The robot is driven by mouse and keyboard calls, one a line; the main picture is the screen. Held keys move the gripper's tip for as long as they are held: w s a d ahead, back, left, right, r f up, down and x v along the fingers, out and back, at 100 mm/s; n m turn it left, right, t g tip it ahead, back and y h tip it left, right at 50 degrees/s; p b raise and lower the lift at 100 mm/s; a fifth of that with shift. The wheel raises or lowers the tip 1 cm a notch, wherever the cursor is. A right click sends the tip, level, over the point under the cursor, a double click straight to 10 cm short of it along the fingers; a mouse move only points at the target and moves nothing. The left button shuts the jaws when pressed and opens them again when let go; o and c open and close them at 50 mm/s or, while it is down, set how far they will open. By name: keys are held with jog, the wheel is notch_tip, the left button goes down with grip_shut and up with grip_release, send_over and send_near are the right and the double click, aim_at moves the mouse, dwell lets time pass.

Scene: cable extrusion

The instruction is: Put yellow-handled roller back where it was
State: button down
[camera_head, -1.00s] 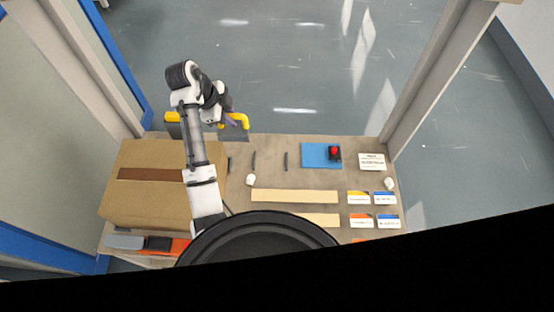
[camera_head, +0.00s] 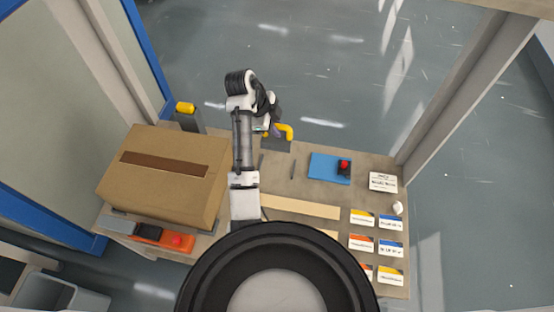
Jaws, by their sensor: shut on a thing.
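The roller (camera_head: 286,131) has a bright yellow handle and a grey lower part. My gripper (camera_head: 274,128) is shut on it at the far edge of the table, between the cardboard box and the blue mat. My arm hides part of the gripper, and the fingertips are too small to see clearly. I cannot tell whether the grey part touches the table. A second yellow-topped thing (camera_head: 185,107) stands on a dark grey upright piece behind the box.
A large cardboard box (camera_head: 205,185) fills the table's left side. A blue mat (camera_head: 322,168) holds a red-topped black device (camera_head: 344,167). Several label cards (camera_head: 361,218) lie at right. Pale strips (camera_head: 300,206) lie mid-table. A frame post (camera_head: 455,90) rises at the right.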

notch_tip(320, 180, down, 15)
jog(key=p, duration=0.2)
jog(key=shift+r+p, duration=0.15)
jog(key=shift+p, duration=0.15)
jog(key=shift+s+f+b, duration=0.1)
jog(key=shift+f+b, duration=0.45)
jog(key=shift+f, duration=0.1)
jog(key=c, duration=1.3)
grip_release()
jog(key=shift+f, duration=0.15)
jog(key=shift+c, duration=0.2)
jog(key=shift+r+p, duration=0.3)
jog(key=shift+r, duration=0.05)
jog(key=w+b+v, duration=0.1)
jog(key=b+v, duration=0.1)
jog(key=v, duration=1)
jog(key=shift+s+r, duration=0.4)
jog(key=shift+r, duration=0.05)
